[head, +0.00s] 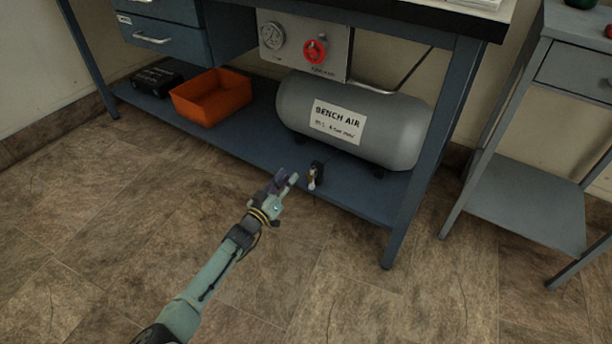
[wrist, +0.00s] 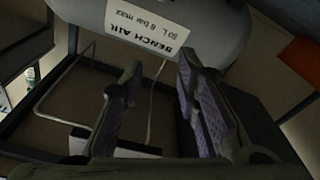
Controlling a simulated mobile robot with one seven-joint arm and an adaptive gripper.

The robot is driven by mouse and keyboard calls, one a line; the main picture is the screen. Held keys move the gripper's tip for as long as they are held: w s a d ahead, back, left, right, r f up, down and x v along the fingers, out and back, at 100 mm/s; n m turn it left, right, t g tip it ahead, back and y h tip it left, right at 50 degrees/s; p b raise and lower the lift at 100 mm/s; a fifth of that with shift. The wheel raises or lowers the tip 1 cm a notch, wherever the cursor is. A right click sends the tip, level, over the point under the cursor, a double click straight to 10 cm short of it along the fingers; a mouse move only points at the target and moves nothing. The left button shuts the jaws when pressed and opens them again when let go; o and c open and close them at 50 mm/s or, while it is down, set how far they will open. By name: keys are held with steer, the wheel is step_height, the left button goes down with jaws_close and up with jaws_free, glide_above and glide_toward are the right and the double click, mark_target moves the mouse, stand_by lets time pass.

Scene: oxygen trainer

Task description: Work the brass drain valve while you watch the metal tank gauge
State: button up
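The small brass drain valve (head: 312,175), with a pale lower tip, is on a dark block at the front edge of the lower shelf, below the tank. The grey metal tank (head: 395,125) carries a white "BENCH AIR" label; the tank also fills the top of the wrist view (wrist: 215,15), upside down. A round grey dial (head: 271,36), which looks like the gauge, is on the panel above; its reading is too small to tell. My gripper (head: 284,181) is just left of the valve, apart from it. Its purple-padded fingers (wrist: 158,88) are open and empty. I cannot make out the valve in the wrist view.
A red knob (head: 315,51) is on the grey panel (head: 340,35). An orange bin (head: 211,97) and a black case (head: 157,79) are on the shelf (head: 358,195) at left. A bench leg (head: 424,165) stands right of the tank. The floor in front is clear.

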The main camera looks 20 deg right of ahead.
steer(key=g, duration=0.1)
glide_toward(308, 178)
steer(key=a, duration=0.1)
steer(key=shift+y, duration=0.3)
steer(key=b+x, duration=0.1)
steer(key=x, duration=0.4)
steer(key=b+x, duration=0.2)
steer(key=x, duration=0.3)
steer(key=shift+s+d+r, duration=0.15)
steer(key=shift+s+d, duration=0.05)
steer(key=shift+s, duration=0.1)
steer(key=shift+c, duration=0.4)
steer(key=shift+a, duration=0.1)
jaws_close()
